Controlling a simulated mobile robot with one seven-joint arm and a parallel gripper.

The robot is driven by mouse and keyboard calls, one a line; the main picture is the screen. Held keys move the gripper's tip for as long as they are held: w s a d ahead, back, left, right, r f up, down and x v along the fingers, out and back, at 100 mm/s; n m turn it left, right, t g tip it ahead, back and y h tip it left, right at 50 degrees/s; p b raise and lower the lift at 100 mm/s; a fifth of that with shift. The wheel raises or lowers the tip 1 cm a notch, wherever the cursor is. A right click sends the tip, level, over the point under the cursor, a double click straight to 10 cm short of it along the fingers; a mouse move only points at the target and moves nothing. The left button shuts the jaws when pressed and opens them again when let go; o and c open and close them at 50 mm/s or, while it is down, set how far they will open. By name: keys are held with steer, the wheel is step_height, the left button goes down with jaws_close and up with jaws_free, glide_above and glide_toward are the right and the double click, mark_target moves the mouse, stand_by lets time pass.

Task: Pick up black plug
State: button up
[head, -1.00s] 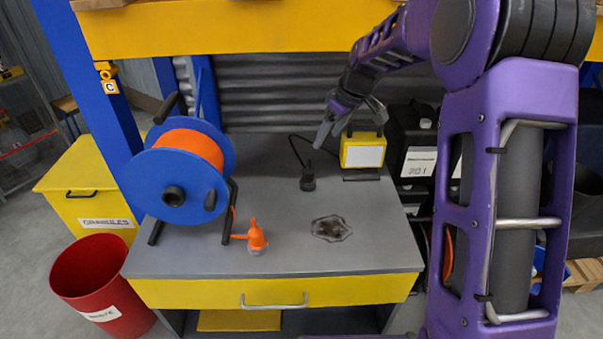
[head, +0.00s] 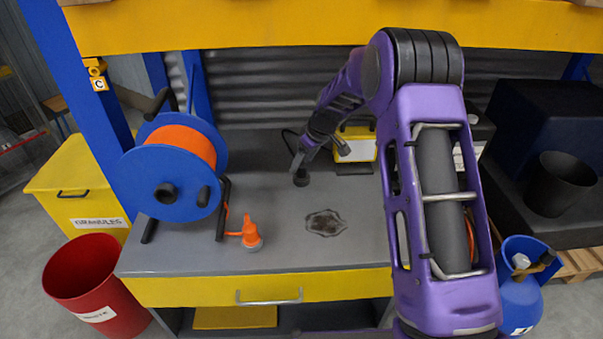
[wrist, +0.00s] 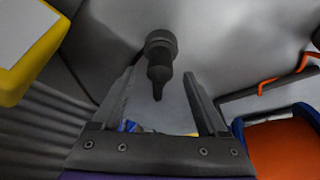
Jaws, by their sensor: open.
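The black plug (head: 301,179) stands on the grey worktop, towards the back, with its cable running behind it. In the wrist view the plug (wrist: 160,55) shows at the fingertips, its narrow end pointing between the two fingers, with gaps on both sides. My gripper (head: 319,156) is open and empty. It reaches down close to the plug from the upper right in the head view. The fingers also show in the wrist view (wrist: 160,80). I cannot tell whether a finger touches the plug.
A yellow work lamp (head: 357,147) stands close behind and right of my gripper. A blue cable reel (head: 150,188) with orange cable stands on the left. An orange plug (head: 252,237) sits near the front. A dark stain (head: 326,223) marks the otherwise clear middle worktop.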

steer(key=shift+x, duration=1.1)
jaws_close()
